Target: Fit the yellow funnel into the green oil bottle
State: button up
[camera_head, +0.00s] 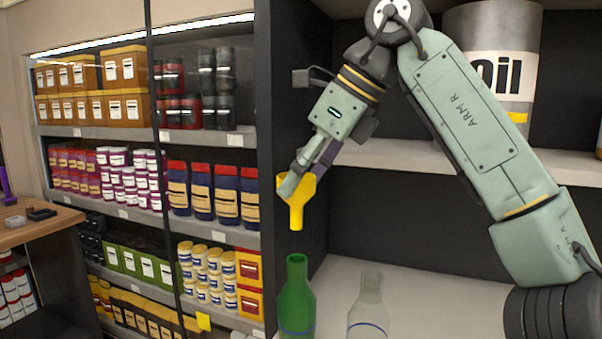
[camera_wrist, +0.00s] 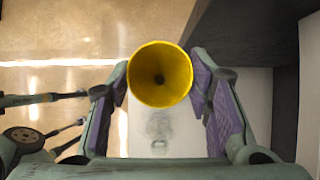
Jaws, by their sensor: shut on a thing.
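The yellow funnel (camera_head: 297,203) hangs upright, spout down, in my gripper (camera_head: 297,183) in the head view. My gripper is shut on its upper part. In the wrist view I look into the funnel's round mouth (camera_wrist: 160,75), between the purple-padded fingers of my gripper (camera_wrist: 160,85). The green oil bottle (camera_head: 297,296) stands upright on the lower shelf, its open neck below the funnel. A clear gap separates the spout from the bottle's mouth. The bottle's base is cut off by the picture's lower edge, and I cannot make out the green bottle in the wrist view.
A clear bottle (camera_head: 370,306) stands right of the green one on the white lower shelf (camera_head: 440,290). A dark upright panel (camera_head: 290,90) is close on the left. Above is a shelf board (camera_head: 400,156) with a large oil can (camera_head: 500,60). Stocked shelves fill the left.

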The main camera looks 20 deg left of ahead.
aim_at(301, 206)
jog(key=shift+f+b, duration=1.05)
jog(key=shift+f, duration=1)
jog(key=shift+f+p, duration=0.35)
jog(key=shift+c, duration=0.2)
jog(key=shift+f+b, duration=1)
jog(key=shift+f, duration=1.3)
dwell(0.8)
jog(key=o, duration=1.1)
jog(key=shift+o, duration=0.2)
jog(key=shift+r, duration=0.1)
